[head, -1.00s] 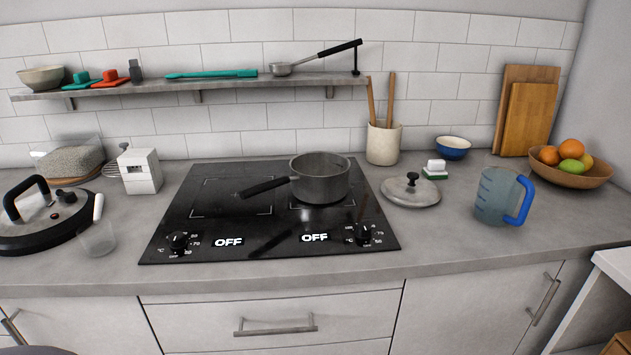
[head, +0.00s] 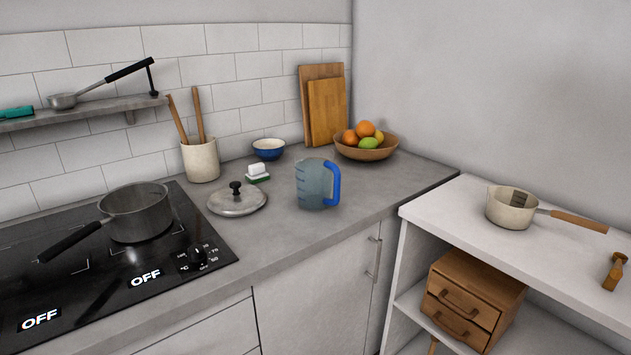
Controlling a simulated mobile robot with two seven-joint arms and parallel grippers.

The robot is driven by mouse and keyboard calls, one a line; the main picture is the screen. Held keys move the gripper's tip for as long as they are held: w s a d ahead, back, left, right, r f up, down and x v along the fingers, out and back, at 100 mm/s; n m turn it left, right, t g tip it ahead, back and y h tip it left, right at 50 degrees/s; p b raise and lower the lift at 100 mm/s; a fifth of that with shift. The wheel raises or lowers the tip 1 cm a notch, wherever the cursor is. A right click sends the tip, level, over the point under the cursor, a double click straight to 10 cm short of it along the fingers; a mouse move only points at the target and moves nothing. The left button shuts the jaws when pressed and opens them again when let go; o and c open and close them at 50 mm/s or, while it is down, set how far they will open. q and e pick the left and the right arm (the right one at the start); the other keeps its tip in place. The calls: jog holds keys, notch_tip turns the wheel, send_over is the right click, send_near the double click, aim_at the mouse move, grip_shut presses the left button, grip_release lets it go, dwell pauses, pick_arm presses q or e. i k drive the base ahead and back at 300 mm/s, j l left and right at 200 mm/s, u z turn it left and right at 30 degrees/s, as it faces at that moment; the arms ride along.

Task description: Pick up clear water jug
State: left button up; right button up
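The clear water jug (head: 311,184) stands upright on the grey counter, right of the stove. It is see-through and bluish, with a blue handle on its right side. Nothing touches it. Neither of my grippers shows in the head view.
A pot lid (head: 237,200) lies left of the jug, with a sponge (head: 258,174) and blue bowl (head: 268,149) behind. A fruit bowl (head: 366,150) stands behind right. A pot (head: 137,213) is on the stove (head: 210,262). A white shelf unit (head: 450,223) holding a saucepan (head: 509,210) stands right.

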aim_at(314, 168)
jog(key=i+l, duration=0.75)
jog(key=l, duration=0.15)
jog(key=i+u, duration=0.05)
